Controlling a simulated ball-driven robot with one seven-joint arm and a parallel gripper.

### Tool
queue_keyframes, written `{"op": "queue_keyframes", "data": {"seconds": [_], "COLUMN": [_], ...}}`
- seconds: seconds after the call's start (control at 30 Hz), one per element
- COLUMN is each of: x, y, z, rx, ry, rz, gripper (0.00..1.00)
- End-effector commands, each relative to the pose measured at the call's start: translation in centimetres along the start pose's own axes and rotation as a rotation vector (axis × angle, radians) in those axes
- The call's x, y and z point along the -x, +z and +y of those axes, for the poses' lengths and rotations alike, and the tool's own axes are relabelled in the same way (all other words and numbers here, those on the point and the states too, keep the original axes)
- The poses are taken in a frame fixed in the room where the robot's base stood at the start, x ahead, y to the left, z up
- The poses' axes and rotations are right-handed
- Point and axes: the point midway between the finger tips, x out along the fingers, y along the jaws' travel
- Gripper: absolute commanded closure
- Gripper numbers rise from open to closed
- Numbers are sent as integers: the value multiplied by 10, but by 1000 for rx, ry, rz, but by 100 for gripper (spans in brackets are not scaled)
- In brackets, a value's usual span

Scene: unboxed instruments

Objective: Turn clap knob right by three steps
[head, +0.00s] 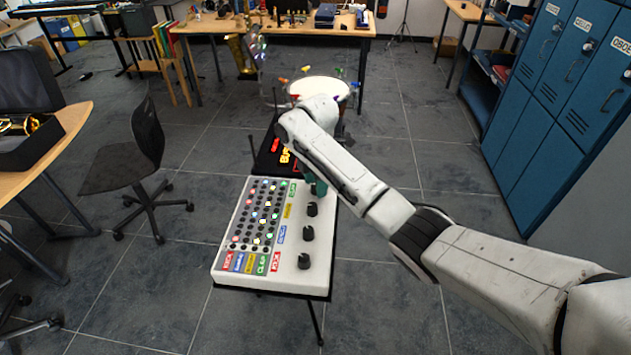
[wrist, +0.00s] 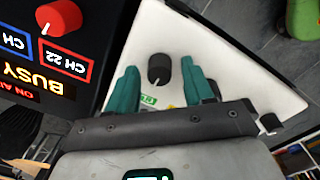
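The white instrument panel (head: 230,262) stands on a stand in the head view, with a column of black knobs down its right side. A green label (head: 291,190) sits beside the farthest knob, matching the green CLAP label at the front row. My gripper (head: 318,186) is over that far end and hides most of the knob there. In the wrist view, a black knob (wrist: 159,68) with a white pointer mark lies between the two teal fingers of my gripper (wrist: 160,75), with gaps on both sides. A green label (wrist: 148,100) is just beside this knob. The fingers are open.
A black box with glowing BUSY text (head: 270,152) adjoins the panel's far end; its red knob (wrist: 58,18) shows in the wrist view. Another black panel knob (wrist: 269,123) is right of my fingers. A drum (head: 320,86) stands beyond.

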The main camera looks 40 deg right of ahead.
Motion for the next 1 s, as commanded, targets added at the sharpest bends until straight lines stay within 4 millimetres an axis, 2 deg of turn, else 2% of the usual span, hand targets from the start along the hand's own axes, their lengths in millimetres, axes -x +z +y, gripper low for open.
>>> {"op": "queue_keyframes", "data": {"seconds": [0.07,0.5,0.77,1.0], "x": [0,0,1,3], "y": [0,0,0,-1], "z": [0,0,0,0], "rx": [0,0,-17,-117], "ry": [0,0,0,-1], "rz": [0,0,0,-3], "gripper": [57,99,100,100]}}
